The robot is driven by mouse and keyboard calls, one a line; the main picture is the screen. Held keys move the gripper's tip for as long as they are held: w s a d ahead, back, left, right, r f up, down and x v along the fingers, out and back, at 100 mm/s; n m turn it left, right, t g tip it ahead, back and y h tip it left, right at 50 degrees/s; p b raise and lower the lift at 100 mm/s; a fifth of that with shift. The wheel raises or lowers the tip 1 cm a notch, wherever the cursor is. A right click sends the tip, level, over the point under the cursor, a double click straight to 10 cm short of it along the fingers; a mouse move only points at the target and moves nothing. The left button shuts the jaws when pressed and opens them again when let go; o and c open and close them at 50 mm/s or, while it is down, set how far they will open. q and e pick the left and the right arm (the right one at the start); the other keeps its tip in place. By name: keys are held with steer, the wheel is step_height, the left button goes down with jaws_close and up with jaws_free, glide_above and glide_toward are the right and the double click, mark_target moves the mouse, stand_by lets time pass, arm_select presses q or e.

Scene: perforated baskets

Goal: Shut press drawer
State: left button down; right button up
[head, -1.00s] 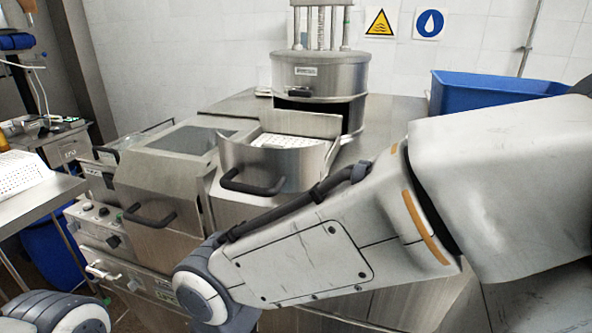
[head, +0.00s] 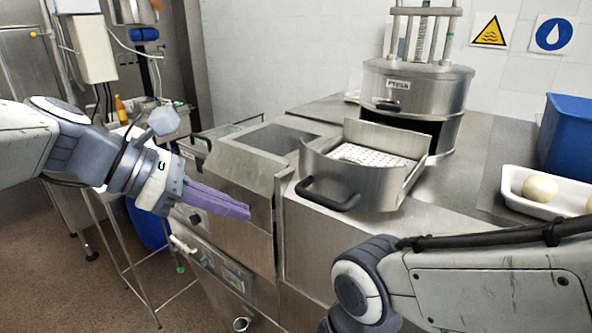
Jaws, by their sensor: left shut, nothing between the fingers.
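The press (head: 417,88) is a round steel drum with a "Press" label and threaded rods on top, standing at the back of the steel counter. Its drawer (head: 370,186) is pulled out toward me, with a curved front, a black handle (head: 327,196) and a white perforated basket (head: 372,155) inside. My left gripper (head: 248,212) has purple fingers, shut and empty. It appears left of the drawer handle and apart from it, in front of the neighbouring steel unit. My right arm comes in at the lower right; its gripper is out of view.
A steel unit with an open-topped basin (head: 277,139) stands left of the drawer. A white tray (head: 548,207) with pale round pieces and a blue bin (head: 567,138) are on the right. A work table stands at the far left.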

arm_select(q)
step_height(320, 180, up, 4)
steer(key=w+a+n+t, duration=0.2)
steer(key=a+n, duration=0.1)
steer(key=d+r+p+x, duration=0.1)
steer(key=r+p+x, duration=0.1)
steer(key=x, duration=1.1)
steer(key=shift+d+h+p, duration=0.3)
steer(key=shift+d+p, duration=0.2)
steer(key=shift+p, duration=0.25)
arm_select(e)
step_height(320, 180, up, 4)
steer(key=shift+f, duration=0.2)
arm_select(q)
steer(key=shift+w+r, duration=0.1)
